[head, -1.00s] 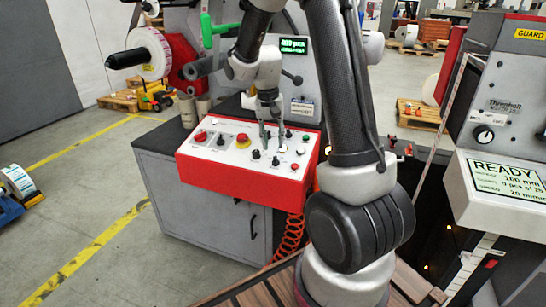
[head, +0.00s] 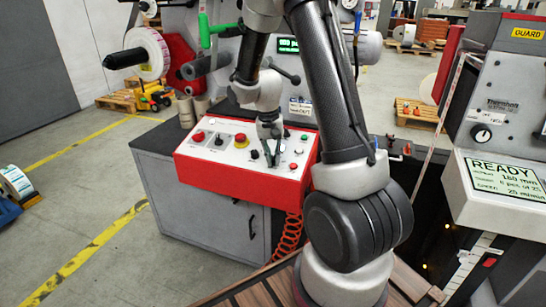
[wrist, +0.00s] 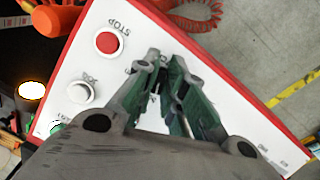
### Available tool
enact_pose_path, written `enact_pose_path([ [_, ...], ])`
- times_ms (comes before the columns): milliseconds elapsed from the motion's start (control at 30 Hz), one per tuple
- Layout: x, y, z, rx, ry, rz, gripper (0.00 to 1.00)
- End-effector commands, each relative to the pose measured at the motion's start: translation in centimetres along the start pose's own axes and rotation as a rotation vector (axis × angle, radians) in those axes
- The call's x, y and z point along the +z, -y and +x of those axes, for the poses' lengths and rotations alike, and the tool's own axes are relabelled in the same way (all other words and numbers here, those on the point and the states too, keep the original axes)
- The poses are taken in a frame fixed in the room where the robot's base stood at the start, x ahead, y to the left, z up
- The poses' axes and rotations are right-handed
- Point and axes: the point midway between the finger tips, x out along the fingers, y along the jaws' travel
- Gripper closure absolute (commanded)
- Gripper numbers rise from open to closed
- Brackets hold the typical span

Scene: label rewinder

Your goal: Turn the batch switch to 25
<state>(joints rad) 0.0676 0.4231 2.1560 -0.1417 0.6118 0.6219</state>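The red control box (head: 230,178) has a white sloping panel with knobs and buttons. My gripper (head: 272,163) points down at the right part of this panel, over the place of a small black knob, which its fingers mostly hide. That this knob is the batch switch I cannot read from its label. In the wrist view my gripper (wrist: 167,62) has its two green-grey fingers close together near the panel, with a narrow gap between them. Whether they touch or hold the knob, and where it points, I cannot tell.
A black knob (head: 254,154) stands just left of my fingers. A red STOP button (wrist: 108,43) and a white button (wrist: 78,93) are close by. The right-hand screen (head: 503,178) reads READY.

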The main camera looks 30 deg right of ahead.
Motion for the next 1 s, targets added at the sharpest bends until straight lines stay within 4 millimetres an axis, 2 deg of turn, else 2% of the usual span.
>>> enact_pose_path([
  [267, -0.01, 0.0, -0.03, 0.004, 0.0, -0.017, 1.0],
  [467, 0.0, 0.04, -0.02, 0.024, 0.0, -0.094, 1.0],
  [1000, 0.01, -0.01, -0.01, 0.13, 0.0, -0.493, 1.0],
])
